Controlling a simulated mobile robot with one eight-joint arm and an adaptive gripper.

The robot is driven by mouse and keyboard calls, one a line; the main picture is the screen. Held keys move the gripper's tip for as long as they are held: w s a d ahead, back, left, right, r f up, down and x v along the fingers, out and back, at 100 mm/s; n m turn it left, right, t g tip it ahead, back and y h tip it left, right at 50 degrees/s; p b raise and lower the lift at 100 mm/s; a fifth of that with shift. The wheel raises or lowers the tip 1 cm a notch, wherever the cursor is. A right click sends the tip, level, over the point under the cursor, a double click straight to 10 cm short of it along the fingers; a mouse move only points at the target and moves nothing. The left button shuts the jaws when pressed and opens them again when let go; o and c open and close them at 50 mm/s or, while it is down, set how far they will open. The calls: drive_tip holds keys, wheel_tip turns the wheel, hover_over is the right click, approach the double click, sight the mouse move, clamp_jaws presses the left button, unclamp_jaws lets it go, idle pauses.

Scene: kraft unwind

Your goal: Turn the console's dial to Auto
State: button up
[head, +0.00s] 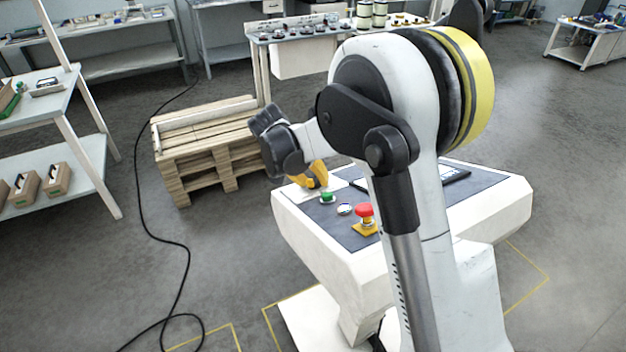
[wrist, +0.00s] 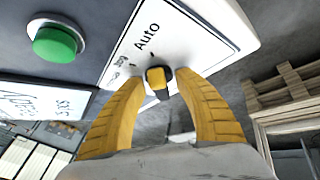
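The console (head: 300,214) stands in front of me with a dark sloped top. In the wrist view, the dial (wrist: 158,83) is a small black and yellow knob at the edge of a white label plate (wrist: 185,38). The word Auto is printed above it; smaller words at its left are hard to read. I cannot tell which mark the dial points to. My gripper (wrist: 162,73) has its yellow fingers on both sides of the dial, tips close to it with slight gaps visible. In the head view, my gripper (head: 313,175) is low over the console's far left part, hiding the dial.
A green button (head: 327,197), a grey button (head: 345,209) and a red emergency stop (head: 364,212) sit near the dial. The green button (wrist: 55,42) also shows in the wrist view. A pallet stack (head: 207,150) stands behind left. A black cable (head: 188,262) lies on the floor.

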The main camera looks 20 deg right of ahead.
drive_tip(key=v, duration=1.2)
idle(0.4)
